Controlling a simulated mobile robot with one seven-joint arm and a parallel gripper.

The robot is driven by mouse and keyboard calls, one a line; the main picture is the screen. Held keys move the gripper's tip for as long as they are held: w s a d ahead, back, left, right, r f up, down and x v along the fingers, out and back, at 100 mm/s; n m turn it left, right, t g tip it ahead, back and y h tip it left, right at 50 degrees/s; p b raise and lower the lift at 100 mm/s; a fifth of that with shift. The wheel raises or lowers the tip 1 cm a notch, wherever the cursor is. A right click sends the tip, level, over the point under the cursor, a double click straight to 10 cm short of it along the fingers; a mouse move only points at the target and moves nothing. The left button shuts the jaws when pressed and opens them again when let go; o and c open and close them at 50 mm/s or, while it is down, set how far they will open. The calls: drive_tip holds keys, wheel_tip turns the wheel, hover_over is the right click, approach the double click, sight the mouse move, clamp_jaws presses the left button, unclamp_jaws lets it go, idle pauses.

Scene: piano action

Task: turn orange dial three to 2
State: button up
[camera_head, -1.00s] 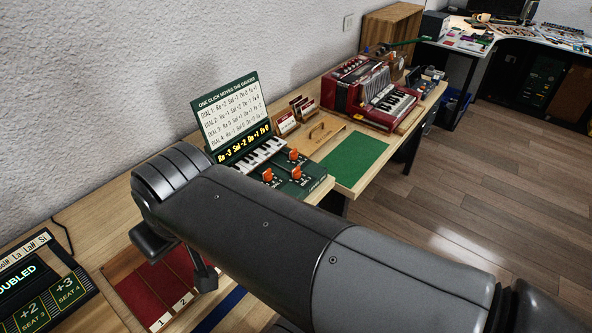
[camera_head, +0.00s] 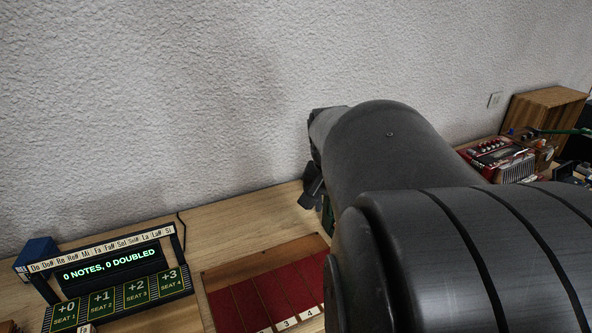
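The orange dials and their panel are hidden behind my arm. My arm fills the middle and right of the view, reaching toward the wall. A dark part at its far end, which looks like my gripper (camera_head: 311,192), is partly visible above the table behind the red tray. Its fingertips are not clear, so I cannot tell whether it is open or touching anything.
A red slotted tray (camera_head: 248,297) with numbered slots lies in front. At left stands a seat panel (camera_head: 117,284) reading "0 NOTES, 0 DOUBLED", with a blue box (camera_head: 38,254) behind. A red accordion (camera_head: 497,158) sits at far right.

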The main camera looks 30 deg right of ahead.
drive_tip(key=s+d+f+m+g+y, duration=0.1)
drive_tip(key=d+f+m, duration=0.35)
drive_tip(key=d, duration=0.85)
drive_tip(key=s+d+f+m+g+y, duration=0.15)
drive_tip(key=d+f+m, duration=0.3)
drive_tip(key=d, duration=0.85)
drive_tip(key=shift+t, duration=0.35)
wheel_tip(320, 180, down, 11)
drive_tip(key=shift+a, duration=0.1)
drive_tip(key=shift+c, duration=0.5)
drive_tip(key=c, duration=0.9)
drive_tip(key=shift+o, duration=0.2)
